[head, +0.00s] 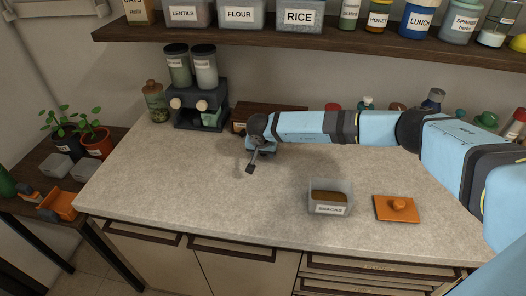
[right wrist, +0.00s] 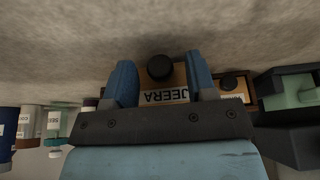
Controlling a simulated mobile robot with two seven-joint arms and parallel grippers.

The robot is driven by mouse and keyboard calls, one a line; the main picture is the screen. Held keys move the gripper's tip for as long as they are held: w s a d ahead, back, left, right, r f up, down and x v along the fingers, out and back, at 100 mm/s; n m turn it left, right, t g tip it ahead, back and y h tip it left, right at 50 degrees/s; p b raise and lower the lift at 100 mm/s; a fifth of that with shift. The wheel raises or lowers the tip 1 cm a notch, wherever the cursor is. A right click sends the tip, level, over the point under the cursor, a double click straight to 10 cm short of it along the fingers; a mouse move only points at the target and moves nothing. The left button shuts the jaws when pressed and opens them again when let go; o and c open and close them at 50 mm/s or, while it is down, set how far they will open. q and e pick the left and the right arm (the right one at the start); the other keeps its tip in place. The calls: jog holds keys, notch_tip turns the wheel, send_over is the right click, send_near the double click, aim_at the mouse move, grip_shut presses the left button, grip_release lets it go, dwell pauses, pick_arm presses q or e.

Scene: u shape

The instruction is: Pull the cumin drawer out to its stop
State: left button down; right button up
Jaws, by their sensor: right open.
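A small dark-brown wooden drawer box (head: 272,108) stands at the back of the counter, mostly behind my right arm in the head view. In the right wrist view, which is upside down, a tan drawer front labelled JEERA (right wrist: 178,78) with a round black knob (right wrist: 160,68) faces me. My right gripper (right wrist: 162,72) is open, and the knob appears between its two blue fingers, without visible contact. In the head view the right gripper (head: 252,161) is just in front of the box. How far the drawer stands out is hidden. My left gripper is not in view.
A second drawer with a black knob (right wrist: 230,83) sits beside the JEERA one. A dark dispenser stand (head: 202,105) is left of the box. A SNACKS container (head: 330,199) and an orange lid (head: 396,208) lie front right. The counter's front left is clear.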

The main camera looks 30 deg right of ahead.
jog(key=shift+r, duration=0.1)
jog(key=b+v, duration=0.1)
jog(key=v, duration=1.2)
jog(key=shift+r+b, duration=0.3)
jog(key=shift+s+a, duration=0.1)
